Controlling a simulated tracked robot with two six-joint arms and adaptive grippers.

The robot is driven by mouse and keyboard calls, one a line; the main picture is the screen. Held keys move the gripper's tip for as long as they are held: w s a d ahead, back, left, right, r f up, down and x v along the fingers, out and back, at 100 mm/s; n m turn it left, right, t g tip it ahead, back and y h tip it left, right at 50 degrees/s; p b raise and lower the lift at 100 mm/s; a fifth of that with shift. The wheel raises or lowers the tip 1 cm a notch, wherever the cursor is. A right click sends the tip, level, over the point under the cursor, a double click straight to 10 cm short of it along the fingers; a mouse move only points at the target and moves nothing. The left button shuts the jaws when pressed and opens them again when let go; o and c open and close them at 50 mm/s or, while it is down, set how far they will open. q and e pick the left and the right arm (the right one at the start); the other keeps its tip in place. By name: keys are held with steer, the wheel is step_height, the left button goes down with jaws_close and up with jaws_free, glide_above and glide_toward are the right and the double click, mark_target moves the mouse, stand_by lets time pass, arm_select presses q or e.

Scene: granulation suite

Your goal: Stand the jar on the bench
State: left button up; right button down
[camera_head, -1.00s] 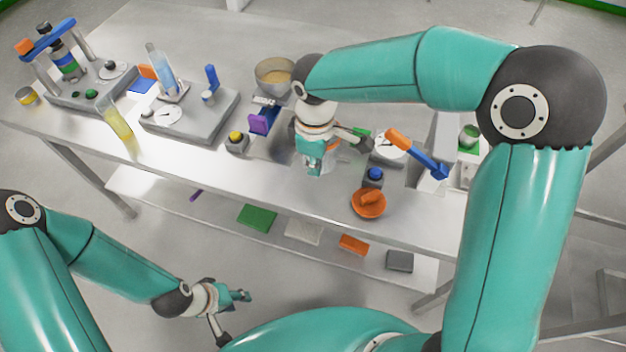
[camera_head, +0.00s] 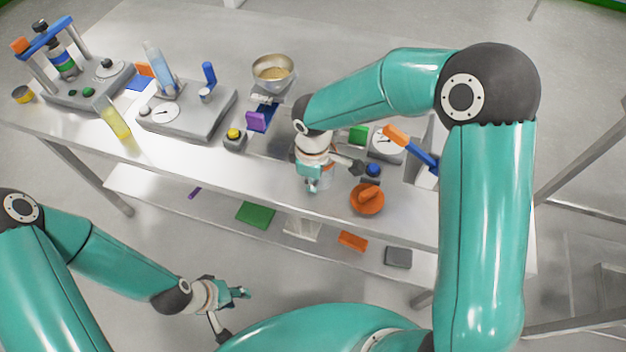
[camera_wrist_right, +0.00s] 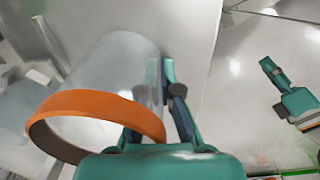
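The jar is a clear, see-through cylinder (camera_wrist_right: 115,65) at my right gripper in the right wrist view. An orange band (camera_wrist_right: 90,108) crosses its near end. My right gripper (camera_wrist_right: 170,85) has its fingers close together at the jar's side and looks shut on its wall. In the head view my right gripper (camera_head: 311,186) is over the front part of the bench (camera_head: 215,172), with the jar (camera_head: 327,178) mostly hidden behind it. I cannot tell whether the jar touches the bench. My left gripper (camera_head: 243,293) is low, in front of the bench; its finger gap is unclear.
A green block (camera_head: 357,134) and a dial scale (camera_head: 386,147) are behind. The front strip left of my gripper is clear.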

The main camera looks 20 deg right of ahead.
steer(key=c, duration=1.3)
jaws_free()
step_height(320, 180, up, 12)
steer(key=shift+r, duration=0.1)
